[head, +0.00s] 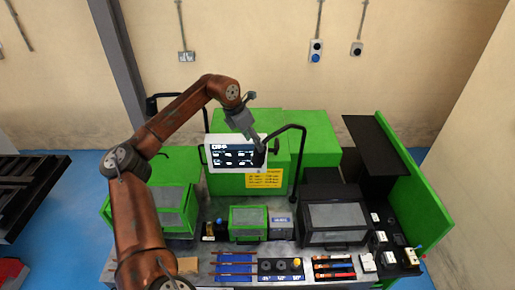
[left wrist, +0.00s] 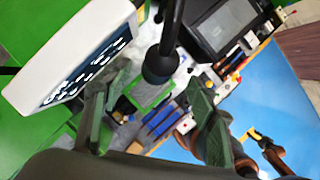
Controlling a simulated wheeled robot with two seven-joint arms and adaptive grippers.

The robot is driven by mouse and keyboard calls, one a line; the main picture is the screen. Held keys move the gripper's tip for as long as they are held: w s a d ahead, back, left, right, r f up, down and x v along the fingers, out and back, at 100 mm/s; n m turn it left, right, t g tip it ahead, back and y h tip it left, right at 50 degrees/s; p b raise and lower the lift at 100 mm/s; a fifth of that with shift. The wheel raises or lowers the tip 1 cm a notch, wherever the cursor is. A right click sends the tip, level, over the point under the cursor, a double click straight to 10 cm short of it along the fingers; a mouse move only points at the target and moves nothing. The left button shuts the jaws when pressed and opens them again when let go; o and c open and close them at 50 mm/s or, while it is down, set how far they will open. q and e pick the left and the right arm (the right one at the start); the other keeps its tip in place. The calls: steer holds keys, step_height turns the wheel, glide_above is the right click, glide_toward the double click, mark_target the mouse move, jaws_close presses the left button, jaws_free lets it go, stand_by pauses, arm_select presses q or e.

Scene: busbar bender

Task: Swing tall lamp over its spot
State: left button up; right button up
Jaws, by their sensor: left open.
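The tall lamp (head: 303,140) is a bent black tube rising from the bench, its arm reaching left to a dark head beside the display panel. My left gripper (head: 257,142) is open, close to the lamp head, coming from above and left. In the left wrist view the lamp head (left wrist: 158,66) hangs from its black stem, ahead of and between the two open fingers (left wrist: 152,112). I cannot tell whether a finger touches it. The lamp's marked spot cannot be made out. My right gripper is not in view.
A white display panel (head: 232,154) is close behind the gripper, and in the left wrist view (left wrist: 75,55) it is near the left finger. Green machine housings (head: 320,142) stand behind. A dark-windowed box (head: 335,222), small green box (head: 248,222) and busbars (head: 235,262) occupy the bench.

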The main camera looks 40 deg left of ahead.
arm_select(q)
steer(key=shift+v, duration=2.75)
steer(key=shift+f, duration=0.1)
